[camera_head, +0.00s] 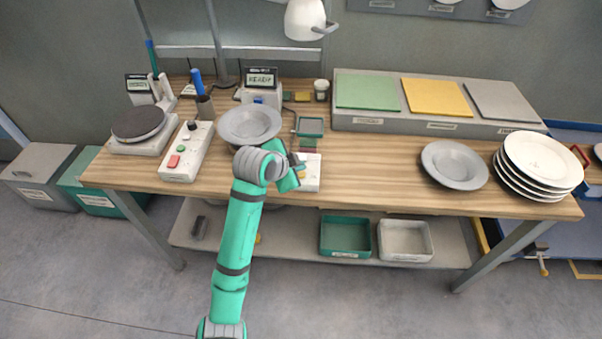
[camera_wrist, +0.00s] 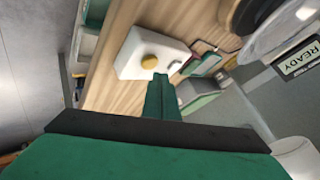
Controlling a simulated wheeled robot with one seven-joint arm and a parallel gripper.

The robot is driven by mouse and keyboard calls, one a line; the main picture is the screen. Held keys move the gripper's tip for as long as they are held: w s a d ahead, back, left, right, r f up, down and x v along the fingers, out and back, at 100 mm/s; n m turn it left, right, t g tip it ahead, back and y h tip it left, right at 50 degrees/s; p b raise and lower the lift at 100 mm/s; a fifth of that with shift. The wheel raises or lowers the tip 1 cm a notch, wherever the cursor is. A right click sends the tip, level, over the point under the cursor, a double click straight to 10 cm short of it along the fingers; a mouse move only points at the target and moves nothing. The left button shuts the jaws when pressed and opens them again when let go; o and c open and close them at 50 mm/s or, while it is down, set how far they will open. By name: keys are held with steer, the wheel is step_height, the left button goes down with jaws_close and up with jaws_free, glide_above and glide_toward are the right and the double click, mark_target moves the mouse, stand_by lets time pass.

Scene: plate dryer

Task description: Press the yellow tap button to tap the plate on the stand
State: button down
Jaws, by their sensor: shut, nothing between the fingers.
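The yellow tap button (camera_wrist: 149,62) is a round dome on a white box (camera_wrist: 132,54). In the head view the white box (camera_head: 313,182) sits at the table's front edge, partly behind my gripper. My gripper (camera_wrist: 160,76) is shut and empty, with its fingertips close to the button's edge; I cannot tell whether they touch it. In the head view my gripper (camera_head: 299,163) is just over the box. The grey plate (camera_head: 249,122) rests on its stand, left of and behind the gripper. The plate (camera_wrist: 280,30) shows in the wrist view at the upper right.
A display reading READY (camera_head: 262,77) stands behind the plate. Another grey plate (camera_head: 454,165) and stacked white plates (camera_head: 543,158) are at right.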

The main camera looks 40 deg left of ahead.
steer(key=shift+f, duration=0.9)
stand_by(1.1)
steer(key=shift+r, duration=0.9)
steer(key=shift+r, duration=2.5)
